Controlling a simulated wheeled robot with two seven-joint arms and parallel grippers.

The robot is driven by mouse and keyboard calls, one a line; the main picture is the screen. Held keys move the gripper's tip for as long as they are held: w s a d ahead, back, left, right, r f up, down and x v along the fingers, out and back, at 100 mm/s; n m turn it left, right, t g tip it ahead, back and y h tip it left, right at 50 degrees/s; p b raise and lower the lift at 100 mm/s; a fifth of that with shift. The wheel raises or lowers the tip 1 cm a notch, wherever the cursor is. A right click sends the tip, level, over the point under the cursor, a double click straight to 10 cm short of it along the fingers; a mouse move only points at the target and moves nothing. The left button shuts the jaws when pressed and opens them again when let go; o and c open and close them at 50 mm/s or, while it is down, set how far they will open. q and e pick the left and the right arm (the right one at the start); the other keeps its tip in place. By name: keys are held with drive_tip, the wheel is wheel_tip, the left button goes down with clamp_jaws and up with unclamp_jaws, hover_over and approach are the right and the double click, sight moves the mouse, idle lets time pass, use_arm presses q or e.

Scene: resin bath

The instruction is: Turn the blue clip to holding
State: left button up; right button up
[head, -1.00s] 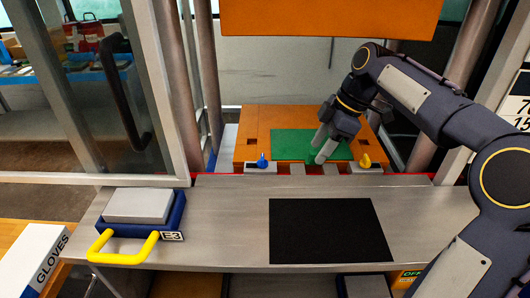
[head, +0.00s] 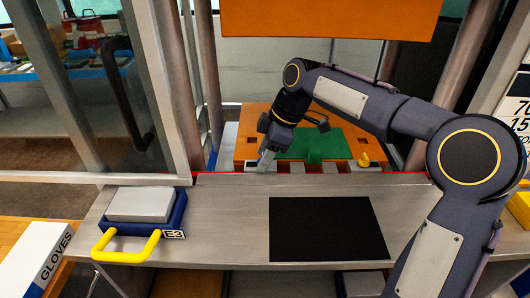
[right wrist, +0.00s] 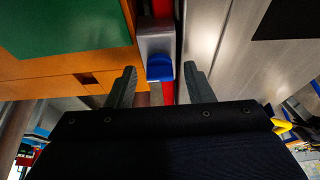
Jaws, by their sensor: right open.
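The blue clip (right wrist: 160,69) sits on a grey metal block (right wrist: 156,40) at the front edge of the orange fixture (head: 244,150). In the right wrist view it lies between the two open fingers of my right gripper (right wrist: 161,88), near their tips, with gaps on both sides. In the head view my right gripper (head: 267,158) points down over the clip's place and largely hides the clip. I cannot tell how the clip is turned. My left gripper is not in view.
A yellow clip (head: 364,160) stands at the fixture's right front, beside a green panel (head: 325,143). In front lie a black mat (head: 328,229) and a blue tray with a yellow handle (head: 125,257) on the metal bench (head: 230,220). A glass door frame (head: 160,90) stands left.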

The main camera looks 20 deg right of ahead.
drive_tip(key=shift+c, duration=0.5)
drive_tip(key=c, duration=0.9)
drive_tip(key=shift+m, duration=0.3)
drive_tip(key=m, duration=0.2)
drive_tip(key=m+t, duration=0.1)
drive_tip(key=shift+s+m+t+h, duration=0.15)
drive_tip(key=shift+m+t+h, duration=0.15)
drive_tip(key=shift+m, duration=0.1)
drive_tip(key=m+t+h, duration=0.1)
drive_tip(key=m, duration=0.3)
drive_tip(key=shift+a, duration=0.2)
drive_tip(key=m+h, duration=0.1)
drive_tip(key=m, duration=0.1)
drive_tip(key=m+h, duration=0.1)
drive_tip(key=m, duration=0.2)
drive_tip(key=shift+a+t, duration=0.1)
drive_tip(key=shift+t, duration=0.3)
drive_tip(key=shift+m+h+b, duration=0.35)
drive_tip(key=shift+m+h, duration=0.55)
drive_tip(key=shift+m, duration=1.4)
